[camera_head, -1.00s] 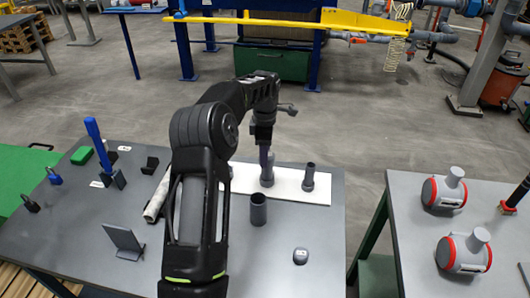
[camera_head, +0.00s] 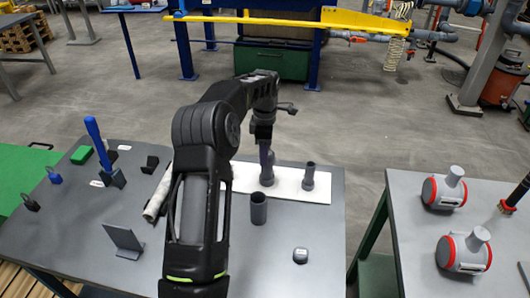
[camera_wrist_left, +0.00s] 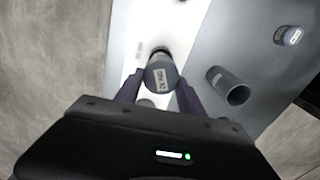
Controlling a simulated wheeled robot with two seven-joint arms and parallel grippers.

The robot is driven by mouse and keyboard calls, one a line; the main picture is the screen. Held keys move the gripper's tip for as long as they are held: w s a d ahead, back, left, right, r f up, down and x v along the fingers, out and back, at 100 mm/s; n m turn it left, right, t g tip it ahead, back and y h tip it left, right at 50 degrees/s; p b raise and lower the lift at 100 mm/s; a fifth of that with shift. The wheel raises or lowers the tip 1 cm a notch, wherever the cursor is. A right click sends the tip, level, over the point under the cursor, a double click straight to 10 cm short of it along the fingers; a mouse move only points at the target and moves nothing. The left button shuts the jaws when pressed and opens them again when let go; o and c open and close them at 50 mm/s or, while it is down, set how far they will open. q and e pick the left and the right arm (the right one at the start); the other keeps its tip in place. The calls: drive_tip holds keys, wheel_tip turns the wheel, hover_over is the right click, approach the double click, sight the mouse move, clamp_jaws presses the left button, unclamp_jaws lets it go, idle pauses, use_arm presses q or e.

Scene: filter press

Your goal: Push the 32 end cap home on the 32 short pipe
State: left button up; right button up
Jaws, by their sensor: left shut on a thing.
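The 32 end cap (camera_wrist_left: 161,76) is grey and round with a pale label on its face. It sits between the two fingers of my left gripper (camera_wrist_left: 161,92), which is shut on it. In the head view my left gripper (camera_head: 266,153) points down over a grey upright fitting (camera_head: 267,180) on the white board. The short pipe under the cap is largely hidden, so I cannot tell how far the cap sits on it. My right gripper is out of view.
Another dark upright pipe (camera_head: 309,174) stands on the white board (camera_head: 322,195), close to my left gripper. A wider open grey pipe (camera_head: 259,209) and a small labelled cap (camera_head: 300,256) stand on the grey table nearby. A phone-like stand (camera_head: 123,241) is at the left.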

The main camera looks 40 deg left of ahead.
use_arm(q)
drive_tip(key=shift+f+b, duration=0.45)
drive_tip(key=shift+f, duration=0.25)
drive_tip(key=o, duration=1.1)
drive_tip(key=shift+r, duration=0.1)
